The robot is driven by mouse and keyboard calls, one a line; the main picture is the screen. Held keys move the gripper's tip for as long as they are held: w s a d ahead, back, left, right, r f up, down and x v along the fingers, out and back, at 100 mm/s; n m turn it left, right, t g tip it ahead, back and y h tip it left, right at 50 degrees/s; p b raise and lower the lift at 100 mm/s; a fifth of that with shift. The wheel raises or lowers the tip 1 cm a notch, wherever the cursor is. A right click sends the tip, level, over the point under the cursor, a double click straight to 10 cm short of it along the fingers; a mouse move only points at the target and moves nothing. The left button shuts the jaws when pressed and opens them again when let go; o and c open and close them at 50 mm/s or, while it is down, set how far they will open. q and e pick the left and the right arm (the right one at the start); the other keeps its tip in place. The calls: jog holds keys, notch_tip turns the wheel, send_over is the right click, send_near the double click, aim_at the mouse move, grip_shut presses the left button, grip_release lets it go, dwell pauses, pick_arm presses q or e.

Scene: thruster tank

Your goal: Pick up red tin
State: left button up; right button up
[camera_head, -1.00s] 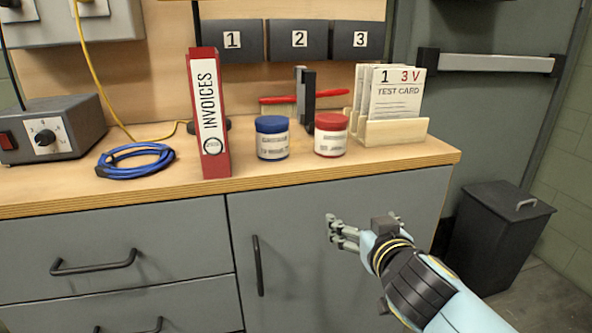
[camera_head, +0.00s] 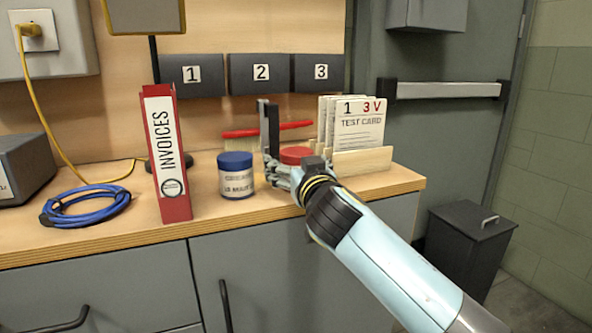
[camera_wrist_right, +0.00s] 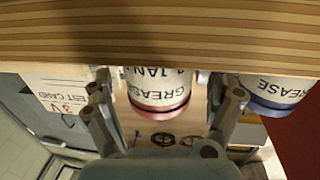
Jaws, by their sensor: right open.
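The red tin stands upright on the wooden worktop; in the head view only its red lid (camera_head: 296,154) shows, the rest hidden behind my right gripper (camera_head: 282,175). In the right wrist view, which is upside down, the red tin (camera_wrist_right: 158,92) shows its white label and red lid. The open fingers of my right gripper (camera_wrist_right: 166,95) appear on either side of it; I see no finger clearly touching it. My left gripper is not in view.
A blue-lidded tin (camera_head: 236,176) stands close to the left of the gripper. A red invoices binder (camera_head: 168,150) and a blue cable coil (camera_head: 87,206) are further left. A test card holder (camera_head: 362,160) stands close on the right. A red-handled brush (camera_head: 238,134) is behind.

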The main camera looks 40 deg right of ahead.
jog(key=shift+w+d, duration=0.25)
jog(key=shift+w, duration=0.25)
jog(key=c, duration=1.4)
jog(key=shift+r, duration=0.1)
